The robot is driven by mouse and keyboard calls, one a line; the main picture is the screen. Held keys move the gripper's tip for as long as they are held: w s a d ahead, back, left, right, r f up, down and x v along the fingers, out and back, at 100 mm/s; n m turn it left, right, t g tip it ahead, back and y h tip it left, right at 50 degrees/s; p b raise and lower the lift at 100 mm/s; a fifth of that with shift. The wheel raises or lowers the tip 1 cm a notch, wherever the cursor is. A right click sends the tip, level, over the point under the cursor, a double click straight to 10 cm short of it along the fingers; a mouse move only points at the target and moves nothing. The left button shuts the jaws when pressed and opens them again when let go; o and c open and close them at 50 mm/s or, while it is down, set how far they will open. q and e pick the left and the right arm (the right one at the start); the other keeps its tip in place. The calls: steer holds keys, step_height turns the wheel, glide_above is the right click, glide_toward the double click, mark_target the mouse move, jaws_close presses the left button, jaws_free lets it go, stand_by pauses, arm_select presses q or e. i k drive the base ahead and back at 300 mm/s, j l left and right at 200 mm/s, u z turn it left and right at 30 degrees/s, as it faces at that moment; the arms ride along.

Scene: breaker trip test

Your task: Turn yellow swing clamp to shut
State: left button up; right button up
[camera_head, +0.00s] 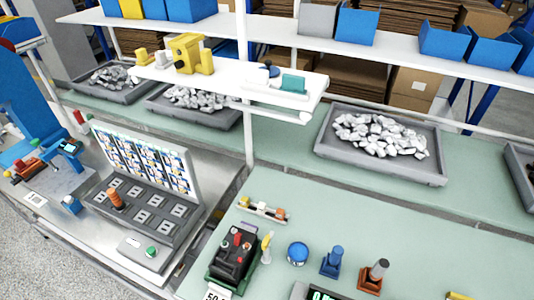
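A small upright yellow piece (267,243), which looks like the yellow swing clamp, stands at the right side of a black breaker-like unit (234,250). The unit has red parts on top and sits in a green base (217,278) on the pale green bench. The yellow piece looks roughly upright and slightly tilted; I cannot tell whether it touches the black unit or is swung open. Neither of my grippers shows in the head view.
Right of the unit stand a round blue piece (297,253), a blue-handled tool (332,260) and a brown-handled tool (374,275). A small rack (264,210) lies behind. A white shelf (230,83) hangs above on a post (248,135). The bench's right side is mostly clear.

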mark_target(266, 245)
steer(key=i+j+z, duration=0.4)
steer(key=j, duration=0.3)
steer(key=i+j+z, duration=0.2)
steer(key=j, duration=0.15)
steer(key=i+j+z, duration=0.2)
steer(key=j, duration=0.2)
steer(key=k, duration=0.1)
